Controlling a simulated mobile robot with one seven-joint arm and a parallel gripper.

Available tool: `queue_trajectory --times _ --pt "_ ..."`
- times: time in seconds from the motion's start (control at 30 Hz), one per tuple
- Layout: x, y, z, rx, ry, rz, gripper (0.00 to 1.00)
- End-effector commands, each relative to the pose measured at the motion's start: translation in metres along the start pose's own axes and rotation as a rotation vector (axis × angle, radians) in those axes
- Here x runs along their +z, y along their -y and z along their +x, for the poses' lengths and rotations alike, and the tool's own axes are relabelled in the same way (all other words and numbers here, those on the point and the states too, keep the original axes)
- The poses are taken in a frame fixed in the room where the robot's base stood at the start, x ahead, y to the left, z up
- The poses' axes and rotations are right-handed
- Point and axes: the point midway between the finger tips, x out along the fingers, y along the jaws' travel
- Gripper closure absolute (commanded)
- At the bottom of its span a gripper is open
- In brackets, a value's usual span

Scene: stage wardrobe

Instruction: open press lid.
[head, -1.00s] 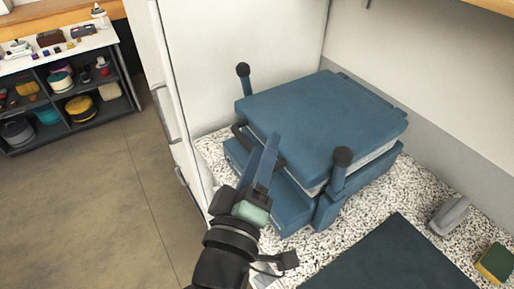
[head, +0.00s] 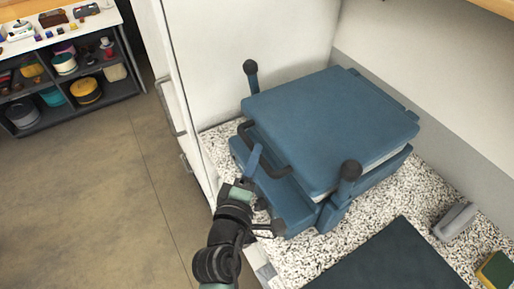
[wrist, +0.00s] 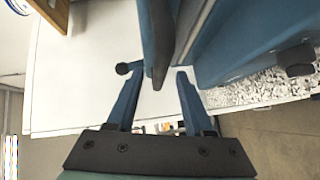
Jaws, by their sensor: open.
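The press (head: 275,190) is a blue clamshell on a speckled counter. Its blue lid (head: 335,125) lies nearly flat over the base, with a pale pad layer showing at its edge. A dark bar handle (head: 266,153) runs along the lid's front left edge. My gripper (head: 254,168) is open at this front edge, close to the handle. Any contact cannot be told from the head view. In the wrist view my gripper (wrist: 158,84) has its two fingers apart.
Upright levers with black knobs stand at the press's left (head: 250,70) and right (head: 348,172). A white panel (head: 250,40) rises behind. A dark mat (head: 390,262), a grey tool (head: 455,221) and a sponge (head: 496,270) lie nearer. Floor (head: 90,200) at left is clear.

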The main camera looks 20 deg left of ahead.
Motion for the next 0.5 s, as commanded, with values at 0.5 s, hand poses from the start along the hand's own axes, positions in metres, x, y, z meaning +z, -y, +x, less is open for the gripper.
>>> queue_trajectory --times 0.5 --pt "0.000 0.000 0.033 0.000 0.000 0.002 0.48"
